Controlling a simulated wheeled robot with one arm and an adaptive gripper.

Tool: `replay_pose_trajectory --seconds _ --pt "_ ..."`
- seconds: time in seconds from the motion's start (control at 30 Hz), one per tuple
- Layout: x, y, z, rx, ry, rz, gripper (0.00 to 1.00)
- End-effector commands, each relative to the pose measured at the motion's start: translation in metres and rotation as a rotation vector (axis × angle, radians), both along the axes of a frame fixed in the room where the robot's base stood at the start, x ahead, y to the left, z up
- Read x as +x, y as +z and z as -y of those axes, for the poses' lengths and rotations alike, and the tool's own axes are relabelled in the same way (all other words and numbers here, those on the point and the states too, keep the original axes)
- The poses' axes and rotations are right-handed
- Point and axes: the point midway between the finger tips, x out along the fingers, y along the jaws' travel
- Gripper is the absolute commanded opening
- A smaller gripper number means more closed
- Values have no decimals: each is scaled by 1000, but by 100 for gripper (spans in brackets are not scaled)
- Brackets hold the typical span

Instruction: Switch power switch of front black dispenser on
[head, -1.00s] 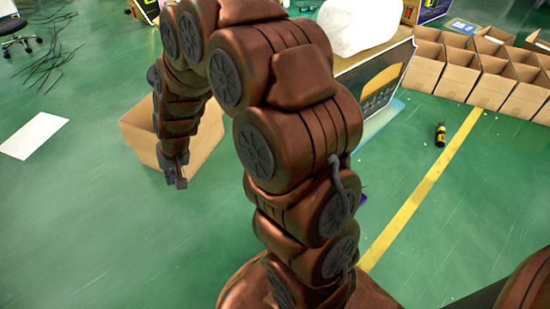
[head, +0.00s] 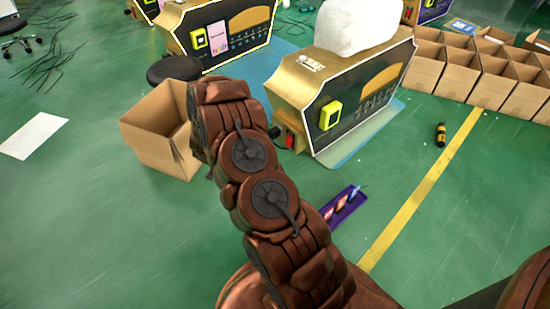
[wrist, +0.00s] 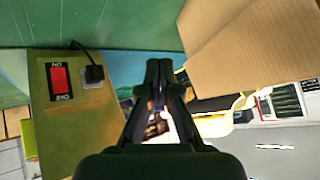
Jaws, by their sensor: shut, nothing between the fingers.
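The front black dispenser (head: 345,85) has a black front and gold sides, and stands in the upper middle of the head view. Its red power switch (head: 290,139) shows low on its left side. In the wrist view the red power switch (wrist: 60,78) sits in a black plate with ON and OFF lettering, upside down, on the gold side panel (wrist: 98,122). I cannot tell its position. My gripper (wrist: 158,66) is shut and empty, to the right of the switch in the picture and apart from it. My arm hides the gripper in the head view.
A black plug with a cable (wrist: 94,73) sits beside the switch. An open cardboard box (head: 150,148) stands left of the dispenser, near my arm. A purple tray (head: 343,207) lies on the floor in front. A second dispenser (head: 215,35) stands behind.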

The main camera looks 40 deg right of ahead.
Motion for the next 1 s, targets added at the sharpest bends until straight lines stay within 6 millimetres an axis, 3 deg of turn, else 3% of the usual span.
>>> replay_pose_trajectory --seconds 0.03,0.2,0.4,0.5,0.7,1.0 --pt "-7 -16 18 -36 -38 0 0" --pt "-33 -49 77 -180 -162 19 0" --pt "-75 -73 140 -364 -283 31 0" --pt "-94 -80 160 -438 -323 31 0" --pt "-116 -82 182 -524 -362 34 0" --pt "-113 -89 201 -538 -369 36 0"
